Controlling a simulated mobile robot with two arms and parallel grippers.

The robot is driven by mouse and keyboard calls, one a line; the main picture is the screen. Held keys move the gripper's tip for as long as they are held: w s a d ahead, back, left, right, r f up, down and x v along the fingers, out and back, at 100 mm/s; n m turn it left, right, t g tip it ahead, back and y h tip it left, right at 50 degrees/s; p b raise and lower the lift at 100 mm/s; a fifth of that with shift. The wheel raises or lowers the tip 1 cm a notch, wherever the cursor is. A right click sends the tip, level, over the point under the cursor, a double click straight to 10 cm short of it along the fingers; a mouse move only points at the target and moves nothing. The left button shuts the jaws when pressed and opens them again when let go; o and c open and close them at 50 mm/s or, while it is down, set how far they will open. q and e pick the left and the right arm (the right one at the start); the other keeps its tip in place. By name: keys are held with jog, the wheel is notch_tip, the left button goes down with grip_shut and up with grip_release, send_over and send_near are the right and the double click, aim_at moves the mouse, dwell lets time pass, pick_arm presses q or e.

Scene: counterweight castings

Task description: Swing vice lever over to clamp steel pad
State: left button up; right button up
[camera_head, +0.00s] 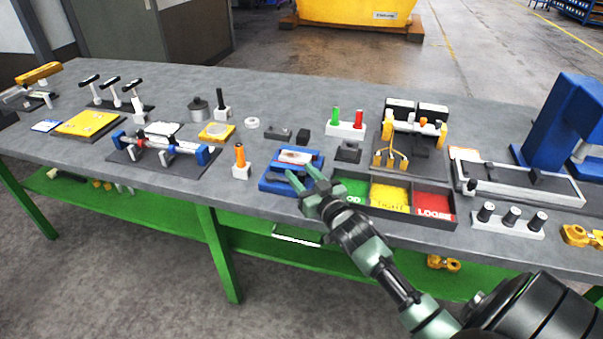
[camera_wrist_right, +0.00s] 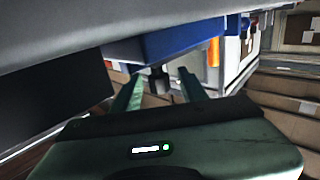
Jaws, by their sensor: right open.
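The blue vice (camera_head: 283,186) stands at the front edge of the grey bench, with a light pad (camera_head: 296,157) with a reddish mark lying between its jaws. The vice also shows as a blue block in the right wrist view (camera_wrist_right: 180,42). My right gripper (camera_head: 305,180) is open at the front of the vice. In the right wrist view its green fingers (camera_wrist_right: 160,88) stand on either side of a small dark cylindrical piece (camera_wrist_right: 159,80) under the blue block, perhaps the lever end. I cannot tell whether they touch it. My left gripper is not in view.
A tray with green, yellow and red compartments (camera_head: 449,212) sits close right of the vice. An orange-handled tool in a white block (camera_head: 240,162) stands to the left. A clamp fixture (camera_head: 163,150) lies farther left. Free floor lies before the bench.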

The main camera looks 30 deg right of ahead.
jog(key=c, duration=0.7)
grip_shut()
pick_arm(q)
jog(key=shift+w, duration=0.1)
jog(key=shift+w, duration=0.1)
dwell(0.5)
